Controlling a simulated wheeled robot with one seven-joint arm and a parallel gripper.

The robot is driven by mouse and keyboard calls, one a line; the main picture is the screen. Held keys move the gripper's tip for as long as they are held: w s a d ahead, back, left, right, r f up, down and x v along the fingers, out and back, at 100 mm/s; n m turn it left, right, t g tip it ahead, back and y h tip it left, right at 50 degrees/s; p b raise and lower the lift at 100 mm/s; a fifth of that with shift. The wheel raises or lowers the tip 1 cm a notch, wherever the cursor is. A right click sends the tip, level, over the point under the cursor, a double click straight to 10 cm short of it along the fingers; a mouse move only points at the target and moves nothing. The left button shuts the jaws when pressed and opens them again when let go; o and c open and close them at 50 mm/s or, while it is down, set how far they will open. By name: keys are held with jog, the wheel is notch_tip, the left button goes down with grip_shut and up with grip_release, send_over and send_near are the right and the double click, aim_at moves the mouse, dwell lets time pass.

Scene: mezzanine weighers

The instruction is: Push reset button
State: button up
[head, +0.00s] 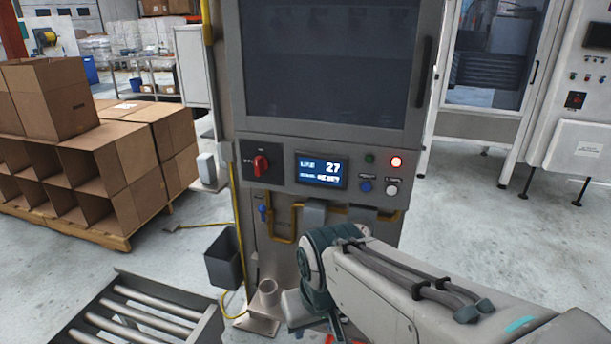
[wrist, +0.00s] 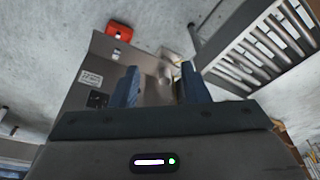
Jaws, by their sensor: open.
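The machine's control panel (head: 325,172) is in the middle of the head view. Below the lamps are a blue button (head: 365,186) and a white button (head: 391,190). Their small labels are too blurred to read surely, so I cannot tell which is reset. My gripper (wrist: 160,68) is open and empty in the wrist view, pointing down towards the floor area. It is low, below the panel, and touches no button.
A roller conveyor (head: 140,318) lies at the lower left and also shows in the wrist view (wrist: 265,45). A dark bin (head: 224,258) and yellow pipes (head: 283,238) are by the machine's base. Cardboard boxes (head: 60,100) stand at left. A red object (wrist: 118,32) is on the floor.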

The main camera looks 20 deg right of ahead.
grip_shut()
dwell(1.4)
